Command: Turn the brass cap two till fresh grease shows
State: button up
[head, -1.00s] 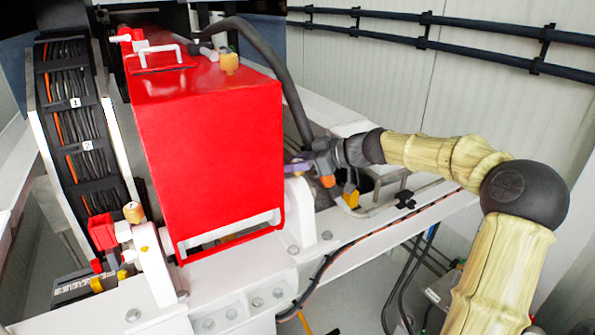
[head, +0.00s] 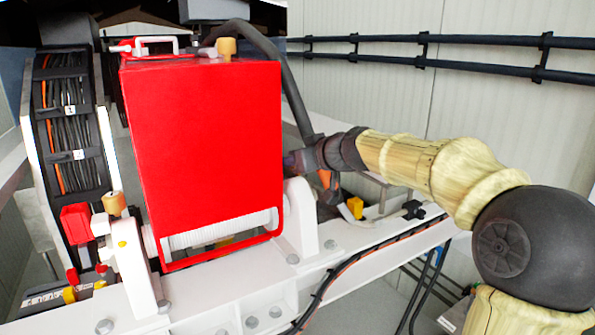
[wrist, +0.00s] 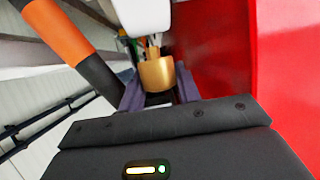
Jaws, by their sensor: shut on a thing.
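In the wrist view a brass cap (wrist: 156,75) sits between the purple fingers of my gripper (wrist: 158,88), which is shut on it. The cap stands below a white rounded part, close beside the red housing. No number shows on it, and no grease can be made out. In the head view my gripper (head: 290,163) is at the right side of the red housing (head: 205,140), and the cap it holds is hidden. Another brass cap (head: 226,48) is on top of the housing. A further one (head: 114,203) is at the lower left, on a white block.
An orange and black bar (wrist: 60,38) passes close to my gripper in the wrist view. A white bracket (head: 301,215) and a yellow block (head: 355,207) are below my wrist. Cables run along the white frame.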

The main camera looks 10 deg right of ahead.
jog(key=shift+a+m+t+h, duration=0.1)
jog(key=shift+m+t+h, duration=0.3)
jog(key=shift+m+h, duration=0.5)
jog(key=o, duration=1)
jog(key=shift+b+v, duration=0.8)
jog(key=b+v, duration=0.5)
jog(key=v, duration=1.1)
jog(key=shift+f, duration=0.1)
